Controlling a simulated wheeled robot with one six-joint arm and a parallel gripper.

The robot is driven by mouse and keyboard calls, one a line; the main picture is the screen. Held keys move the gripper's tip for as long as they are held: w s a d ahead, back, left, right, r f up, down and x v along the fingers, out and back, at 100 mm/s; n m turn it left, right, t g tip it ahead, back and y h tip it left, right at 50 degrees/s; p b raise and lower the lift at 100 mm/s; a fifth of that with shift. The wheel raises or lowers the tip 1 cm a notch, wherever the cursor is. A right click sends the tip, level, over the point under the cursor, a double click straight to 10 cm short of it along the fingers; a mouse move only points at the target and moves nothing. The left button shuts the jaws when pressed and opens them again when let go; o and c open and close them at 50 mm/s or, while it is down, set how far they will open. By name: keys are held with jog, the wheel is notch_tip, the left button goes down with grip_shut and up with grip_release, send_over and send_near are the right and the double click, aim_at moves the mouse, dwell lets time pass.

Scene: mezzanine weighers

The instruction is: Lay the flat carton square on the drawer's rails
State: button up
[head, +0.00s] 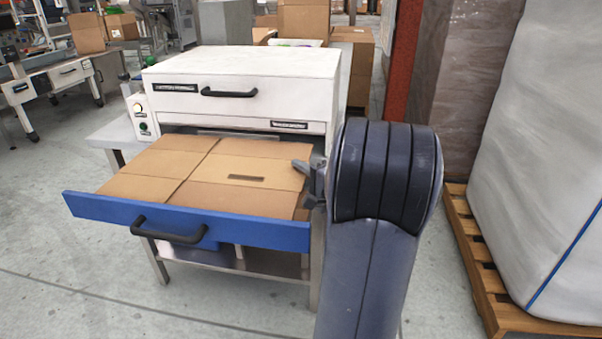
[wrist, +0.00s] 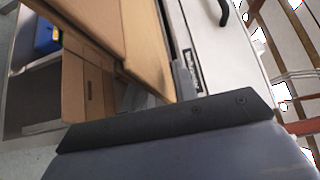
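The flat brown carton (head: 200,177) lies across the pulled-out drawer in the head view. Its near edge is close behind the blue drawer front (head: 190,221), and it hides the rails. I cannot tell whether it sits exactly square. My gripper (head: 304,168) is at the carton's right side, with a grey finger showing just above that edge. In the wrist view, the fingers of my gripper (wrist: 157,89) stand apart, with the edge of the carton (wrist: 150,45) reaching between them. The carton seems close to the right finger, with a gap at the left one.
The white machine (head: 240,85) stands behind the drawer, with a black handle on its upper front. A black handle (head: 170,232) juts from the drawer front. A wooden pallet (head: 478,265) with a wrapped load is at the right. The floor at front left is clear.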

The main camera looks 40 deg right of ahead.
jog(key=s+p, duration=0.2)
jog(key=s, duration=1)
jog(key=shift+d+r, duration=0.1)
jog(key=shift+c, duration=0.3)
dwell(1.1)
